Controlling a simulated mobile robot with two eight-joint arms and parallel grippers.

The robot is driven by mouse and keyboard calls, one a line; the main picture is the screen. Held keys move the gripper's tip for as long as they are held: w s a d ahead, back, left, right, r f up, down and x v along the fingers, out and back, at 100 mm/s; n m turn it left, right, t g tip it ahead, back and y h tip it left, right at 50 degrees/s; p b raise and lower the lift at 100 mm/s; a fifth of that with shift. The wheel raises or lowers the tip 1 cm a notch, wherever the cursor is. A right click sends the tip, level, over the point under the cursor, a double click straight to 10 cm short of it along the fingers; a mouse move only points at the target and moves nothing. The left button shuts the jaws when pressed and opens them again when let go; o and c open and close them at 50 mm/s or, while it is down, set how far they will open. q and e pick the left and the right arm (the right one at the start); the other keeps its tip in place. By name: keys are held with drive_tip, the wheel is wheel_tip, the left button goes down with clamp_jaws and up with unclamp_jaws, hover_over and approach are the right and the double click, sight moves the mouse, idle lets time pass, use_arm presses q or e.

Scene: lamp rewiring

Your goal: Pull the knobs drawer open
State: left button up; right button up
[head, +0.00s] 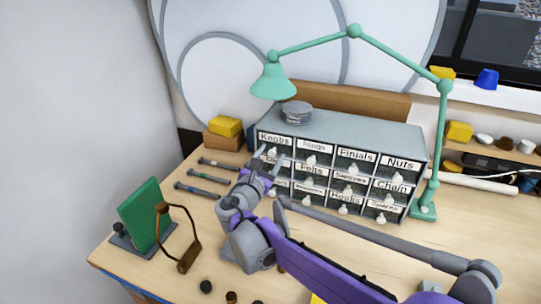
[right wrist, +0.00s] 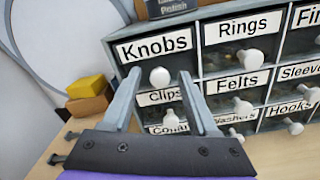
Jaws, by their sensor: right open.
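The knobs drawer (head: 275,139) is at the top left of the grey drawer cabinet (head: 345,128) and looks shut, in line with its neighbours. Its label (right wrist: 156,46) reads clearly in the right wrist view. Its white round pull (right wrist: 160,77) shows just below the label. My right gripper (head: 270,154) is open in front of this drawer. In the right wrist view, its fingertips (right wrist: 160,74) stand either side of the pull, with gaps on both sides. I cannot tell how far the tips are from the drawer front. My left gripper is out of view.
Below is the Clips drawer with its pull (right wrist: 188,93); Rings (head: 313,146) is to the right. A green lamp (head: 272,82) arches over the cabinet. Yellow and brown blocks (head: 225,127) stand left of it. A green panel (head: 144,214) and brown frame (head: 188,255) stand front left.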

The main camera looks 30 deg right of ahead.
drive_tip(key=shift+w+d, duration=0.1)
drive_tip(key=shift+d, duration=0.05)
drive_tip(key=shift+c, duration=0.3)
clamp_jaws()
idle(1.1)
